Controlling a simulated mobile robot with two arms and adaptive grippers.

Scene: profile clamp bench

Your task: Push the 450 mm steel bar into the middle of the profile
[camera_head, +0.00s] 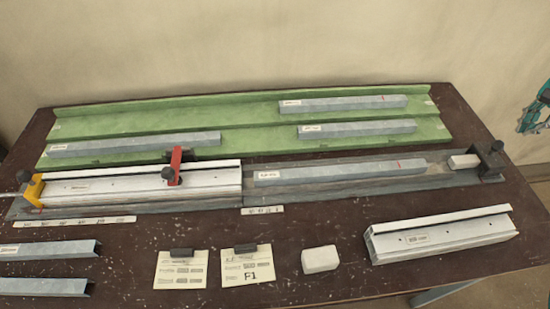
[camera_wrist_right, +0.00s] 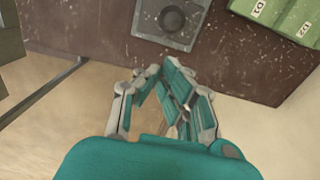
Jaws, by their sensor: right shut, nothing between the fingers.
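A long grey steel bar (camera_head: 345,171) with a label and a red mark lies in the dark channel (camera_head: 440,165), in line with the white profile to its left; its label is too small to read. The white profile (camera_head: 110,187) is held in the left part of the fixture by a yellow clamp (camera_head: 31,190) and a red clamp (camera_head: 174,166). My right gripper (camera_head: 533,117) is at the right edge of the head view, off the table and far from the bar. It also shows in the right wrist view (camera_wrist_right: 184,102), shut and empty. My left gripper is not seen.
A green tray (camera_head: 110,124) behind holds 3 bars. A white block (camera_head: 463,161) and a black stop (camera_head: 487,160) are at the channel's right end.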

